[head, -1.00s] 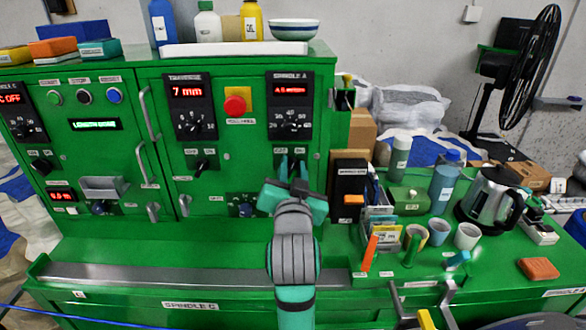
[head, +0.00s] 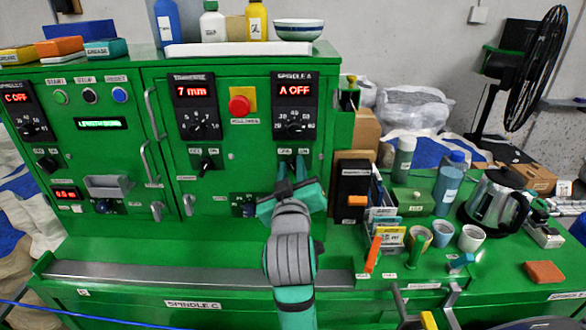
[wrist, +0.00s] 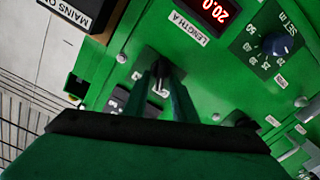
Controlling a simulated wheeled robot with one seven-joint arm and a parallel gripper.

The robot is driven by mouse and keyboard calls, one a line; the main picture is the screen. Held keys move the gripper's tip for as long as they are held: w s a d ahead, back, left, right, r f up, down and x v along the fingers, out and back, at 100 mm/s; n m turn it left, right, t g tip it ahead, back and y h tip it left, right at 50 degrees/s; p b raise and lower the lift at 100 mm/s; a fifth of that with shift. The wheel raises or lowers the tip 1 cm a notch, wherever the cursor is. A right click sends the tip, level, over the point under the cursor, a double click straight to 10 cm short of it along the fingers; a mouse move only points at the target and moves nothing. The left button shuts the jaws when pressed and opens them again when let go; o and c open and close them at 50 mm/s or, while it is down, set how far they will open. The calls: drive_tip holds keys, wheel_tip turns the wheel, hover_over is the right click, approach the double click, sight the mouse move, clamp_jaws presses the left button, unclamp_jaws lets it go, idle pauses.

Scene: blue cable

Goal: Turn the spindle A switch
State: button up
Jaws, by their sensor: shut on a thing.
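The spindle A panel (head: 294,106) is on the upper right of the green machine front, and its red display (head: 294,90) reads "A OFF". The spindle A switch sits below it, between two small labels, mostly hidden by my fingers in the head view. My gripper (head: 292,168) reaches up to it with its two teal fingers. In the wrist view the dark switch knob (wrist: 160,82) shows between the fingertips, and the gripper is shut on it.
A similar switch (head: 206,164) sits to the left, and a door handle (head: 146,160) sticks out further left. A small blue knob (head: 247,209) is left of my gripper. A black box (head: 353,185), cups and a kettle (head: 490,200) crowd the bench at right.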

drive_tip(key=shift+f+n, duration=0.15)
drive_tip(key=shift+n, duration=0.35)
drive_tip(key=o, duration=0.7)
drive_tip(key=shift+c, duration=0.2)
drive_tip(key=shift+a, duration=0.1)
